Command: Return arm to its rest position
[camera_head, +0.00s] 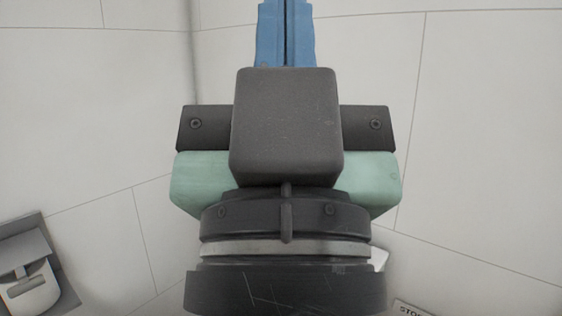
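My gripper (286,10) fills the middle of the head view, close to the camera and pointing up in the picture. Its two blue fingers lie side by side with only a thin dark seam between them, so it looks shut. Nothing shows between the visible parts of the fingers. The fingertips run out of the top edge. The dark grey and pale green gripper body and round wrist hide what lies behind them.
Pale panelled walls (90,110) with thin seams and a corner at left fill the background. A grey and white fixture (30,288) sits at bottom left. Clear space shows on both sides of the gripper.

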